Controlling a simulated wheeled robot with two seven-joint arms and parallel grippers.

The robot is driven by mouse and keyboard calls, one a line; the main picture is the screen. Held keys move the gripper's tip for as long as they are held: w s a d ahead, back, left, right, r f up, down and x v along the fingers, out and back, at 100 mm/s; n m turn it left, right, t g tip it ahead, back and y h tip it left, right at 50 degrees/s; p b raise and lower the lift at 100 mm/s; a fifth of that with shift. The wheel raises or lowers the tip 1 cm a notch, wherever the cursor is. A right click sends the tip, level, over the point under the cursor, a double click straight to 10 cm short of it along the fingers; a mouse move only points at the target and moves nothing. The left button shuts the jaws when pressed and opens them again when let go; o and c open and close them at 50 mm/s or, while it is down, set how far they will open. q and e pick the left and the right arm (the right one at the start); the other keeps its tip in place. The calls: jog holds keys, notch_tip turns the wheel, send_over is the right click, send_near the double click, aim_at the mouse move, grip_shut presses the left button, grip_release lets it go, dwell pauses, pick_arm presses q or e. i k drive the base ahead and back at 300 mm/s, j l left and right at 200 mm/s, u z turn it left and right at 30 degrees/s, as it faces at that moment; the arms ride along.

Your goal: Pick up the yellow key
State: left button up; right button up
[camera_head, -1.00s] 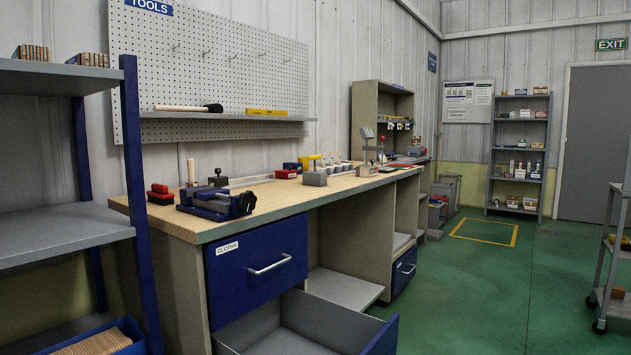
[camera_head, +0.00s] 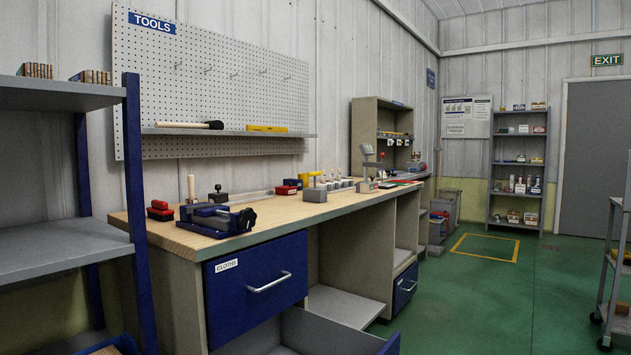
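I cannot make out a yellow key for certain. Several small dark and white items (camera_head: 391,143) hang in a row inside the open wooden cabinet (camera_head: 364,135) at the back end of the workbench. They are too small to tell their shape or colour. Neither of my grippers is in view.
The long workbench (camera_head: 270,210) holds a blue vise (camera_head: 217,219). Below it are a shut blue drawer (camera_head: 240,285) and a pulled-out drawer (camera_head: 335,333). A grey shelf (camera_head: 60,250) stands at left, a cart (camera_head: 612,260) at right. Green floor (camera_head: 500,305) between is clear.

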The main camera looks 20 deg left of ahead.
aim_at(314, 174)
jog(key=i+l+z, duration=0.1)
jog(key=i+z, duration=0.45)
jog(key=i, duration=0.8)
jog(key=i+l+u, duration=0.1)
jog(key=i, duration=0.7)
jog(key=i+l, duration=0.15)
jog(key=i, duration=0.65)
jog(key=i+u, duration=0.25)
jog(key=u, duration=0.2)
jog(key=i+u, duration=0.2)
jog(key=u, duration=0.3)
jog(key=i+l+u, duration=0.2)
jog(key=u, duration=0.25)
jog(key=i+l+u, duration=0.2)
jog(key=u, duration=0.3)
